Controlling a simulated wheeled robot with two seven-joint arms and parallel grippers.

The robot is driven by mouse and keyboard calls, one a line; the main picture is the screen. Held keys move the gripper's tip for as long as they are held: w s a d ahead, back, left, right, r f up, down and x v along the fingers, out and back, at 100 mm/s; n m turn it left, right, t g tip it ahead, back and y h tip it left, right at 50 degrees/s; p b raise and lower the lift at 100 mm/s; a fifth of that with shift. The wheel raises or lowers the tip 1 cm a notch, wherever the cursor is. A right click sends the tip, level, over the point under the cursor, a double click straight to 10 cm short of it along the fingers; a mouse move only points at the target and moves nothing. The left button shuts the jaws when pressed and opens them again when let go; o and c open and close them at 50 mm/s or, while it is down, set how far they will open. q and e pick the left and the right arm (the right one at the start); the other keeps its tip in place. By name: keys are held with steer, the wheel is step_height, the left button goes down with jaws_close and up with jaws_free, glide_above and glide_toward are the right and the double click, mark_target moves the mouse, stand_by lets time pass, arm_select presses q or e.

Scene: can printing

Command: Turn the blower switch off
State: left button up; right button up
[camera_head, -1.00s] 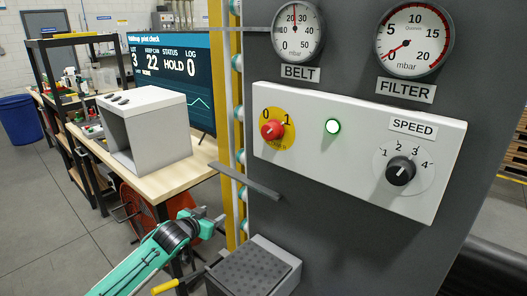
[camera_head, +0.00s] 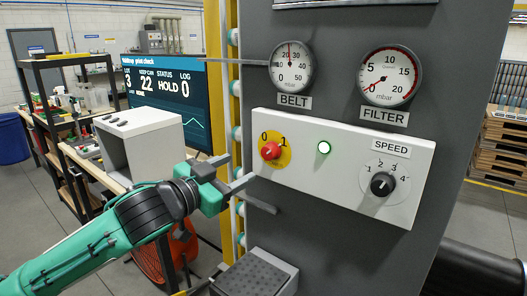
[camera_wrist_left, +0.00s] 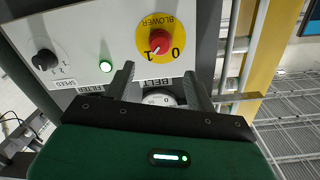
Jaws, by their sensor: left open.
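The blower switch is a red knob (camera_head: 270,151) on a yellow disc marked 0 and 1, at the left end of a white panel (camera_head: 345,168). It also shows in the wrist view (camera_wrist_left: 160,42), where BLOWER can be read on the disc and the knob's pale mark seems to lie toward the 1. My left gripper (camera_head: 236,172) is open and empty, to the left of and slightly below the knob, apart from it. In the wrist view its two fingers (camera_wrist_left: 160,76) stand apart, with the knob beyond their tips. My right gripper is not in view.
A lit green lamp (camera_head: 324,147) and a black SPEED knob (camera_head: 382,185) sit farther right on the panel. BELT (camera_head: 292,67) and FILTER (camera_head: 390,77) gauges are above. A thin grey bar (camera_head: 261,202) juts out below the panel's left end. A grey box (camera_head: 150,148) stands behind my left arm.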

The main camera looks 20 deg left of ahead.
mark_target(267, 153)
arm_select(q)
steer(key=p+x, duration=0.3)
steer(key=x, duration=0.7)
steer(key=shift+w, duration=0.15)
steer(key=c, duration=1)
